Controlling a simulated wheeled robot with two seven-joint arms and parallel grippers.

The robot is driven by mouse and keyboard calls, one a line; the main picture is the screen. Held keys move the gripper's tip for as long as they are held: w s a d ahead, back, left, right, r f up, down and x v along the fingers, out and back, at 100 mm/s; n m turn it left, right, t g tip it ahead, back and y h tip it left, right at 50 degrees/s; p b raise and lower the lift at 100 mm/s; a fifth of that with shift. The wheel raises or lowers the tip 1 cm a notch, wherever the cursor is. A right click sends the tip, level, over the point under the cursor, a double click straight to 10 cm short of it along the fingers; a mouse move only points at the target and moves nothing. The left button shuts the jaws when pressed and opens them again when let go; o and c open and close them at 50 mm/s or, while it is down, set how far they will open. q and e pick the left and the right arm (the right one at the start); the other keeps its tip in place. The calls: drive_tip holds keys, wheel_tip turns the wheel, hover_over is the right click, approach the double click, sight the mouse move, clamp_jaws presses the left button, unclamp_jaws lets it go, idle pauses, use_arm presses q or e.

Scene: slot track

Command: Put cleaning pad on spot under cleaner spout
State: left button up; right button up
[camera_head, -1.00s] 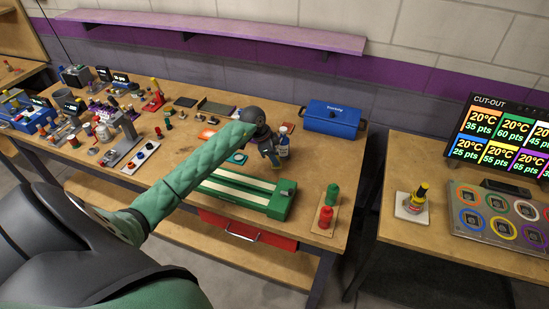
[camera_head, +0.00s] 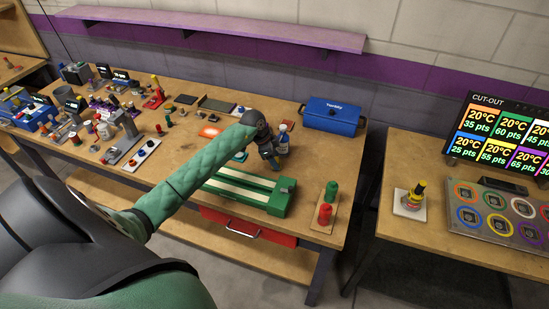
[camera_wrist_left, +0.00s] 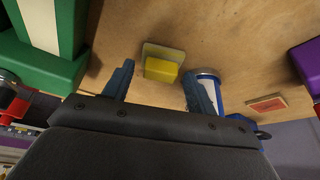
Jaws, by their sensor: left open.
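A yellow block on a pale, flat backing (camera_wrist_left: 162,63), apparently the cleaning pad, lies on the wooden table in the left wrist view. My left gripper (camera_head: 272,164) is open above the table. Its two fingers stand either side of the block in the wrist view, with nothing held. A blue and white bottle (camera_head: 283,138) stands just behind the gripper. Its side shows beside one finger in the wrist view (camera_wrist_left: 209,86). I cannot make out a spout or a marked spot. In the head view the pad is hidden by my gripper. My right gripper is not in view.
A green slot track (camera_head: 250,190) lies in front of my gripper. Red and green knobs on a board (camera_head: 326,207) stand to its right, and a blue box (camera_head: 332,115) behind. Several small devices crowd the table's left.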

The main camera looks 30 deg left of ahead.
use_arm(q)
drive_tip(key=shift+a+r, duration=0.15)
drive_tip(key=shift+r, duration=0.1)
drive_tip(key=b+v, duration=0.4)
drive_tip(key=v, duration=0.7)
drive_tip(key=shift+r, duration=0.3)
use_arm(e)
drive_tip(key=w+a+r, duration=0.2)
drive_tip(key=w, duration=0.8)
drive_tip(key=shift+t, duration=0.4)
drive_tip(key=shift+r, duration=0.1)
